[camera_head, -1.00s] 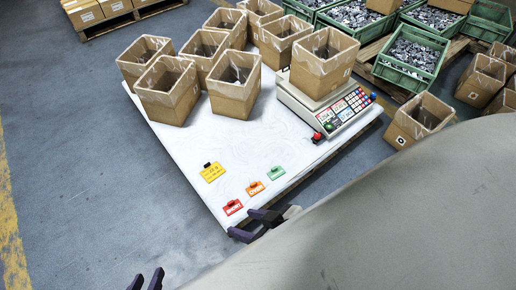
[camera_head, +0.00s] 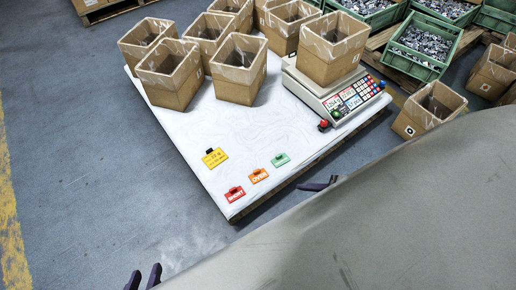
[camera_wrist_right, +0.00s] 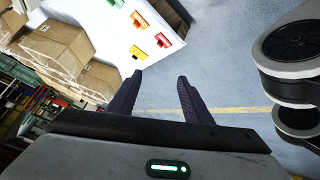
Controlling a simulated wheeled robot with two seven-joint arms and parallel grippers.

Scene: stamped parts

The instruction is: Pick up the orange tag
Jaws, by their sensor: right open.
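The orange tag (camera_head: 258,176) lies on the white table top (camera_head: 195,135) near its front edge, between the red tag (camera_head: 235,194) and the green tag (camera_head: 280,160). The yellow tag (camera_head: 215,158) lies behind them. In the right wrist view the orange tag (camera_wrist_right: 138,20) is near the top, beyond the fingertips. My right gripper (camera_wrist_right: 159,78) is open and empty. In the head view it is partly hidden by my arm, just off the table's front right edge, apart from the tag. My left gripper (camera_head: 143,276) is open and empty over the floor at the lower left.
Several open cardboard boxes (camera_head: 170,88) stand at the back of the table. A scale (camera_head: 335,92) with a box on it stands at the right. Green crates (camera_head: 418,48) of metal parts are beyond. The table around the tags is clear.

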